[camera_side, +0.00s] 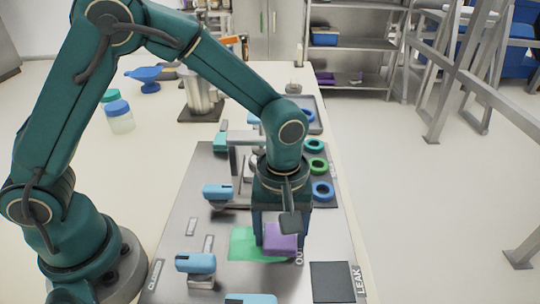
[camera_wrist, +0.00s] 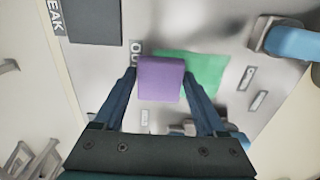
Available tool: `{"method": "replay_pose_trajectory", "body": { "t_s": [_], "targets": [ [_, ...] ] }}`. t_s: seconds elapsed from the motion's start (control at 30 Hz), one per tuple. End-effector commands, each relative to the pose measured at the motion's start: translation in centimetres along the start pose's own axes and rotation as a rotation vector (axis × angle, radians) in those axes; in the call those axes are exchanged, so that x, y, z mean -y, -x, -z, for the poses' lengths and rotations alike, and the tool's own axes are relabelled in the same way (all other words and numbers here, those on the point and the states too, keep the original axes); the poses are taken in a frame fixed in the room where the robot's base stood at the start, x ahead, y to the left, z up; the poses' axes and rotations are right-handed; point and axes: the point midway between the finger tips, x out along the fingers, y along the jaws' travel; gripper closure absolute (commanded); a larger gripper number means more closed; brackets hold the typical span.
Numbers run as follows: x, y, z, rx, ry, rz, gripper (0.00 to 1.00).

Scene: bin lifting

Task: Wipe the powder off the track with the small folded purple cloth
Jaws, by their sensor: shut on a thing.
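The folded purple cloth (camera_side: 281,238) is between the fingers of my gripper (camera_side: 283,232), low over the metal panel. In the wrist view the cloth (camera_wrist: 160,79) fills the gap between the two fingertips (camera_wrist: 160,85), and my gripper is shut on it. A green patch (camera_side: 246,244) lies on the panel beside the cloth, to its left in the side view. It also shows in the wrist view (camera_wrist: 205,70), to the right of the cloth. I cannot tell whether this patch is the powder or a marking. The cloth hides part of it. I cannot tell whether the cloth touches the panel.
Blue-handled levers stand on the panel at the left (camera_side: 195,263), farther back (camera_side: 218,192) and at the front edge (camera_side: 250,299). A dark square (camera_side: 332,282) beside the LEAK label lies at the right. Coloured rings (camera_side: 318,166) sit at the back right.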

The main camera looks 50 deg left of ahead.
Motion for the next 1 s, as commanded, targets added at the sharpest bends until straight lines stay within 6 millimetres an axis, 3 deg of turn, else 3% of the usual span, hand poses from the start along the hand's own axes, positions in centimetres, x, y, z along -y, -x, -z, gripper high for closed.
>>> {"method": "replay_pose_trajectory", "body": {
  "t_s": [1.0],
  "targets": [
    [9.4, 0.0, -0.1, 0.001, 0.001, 0.004, 0.79]
  ]
}}
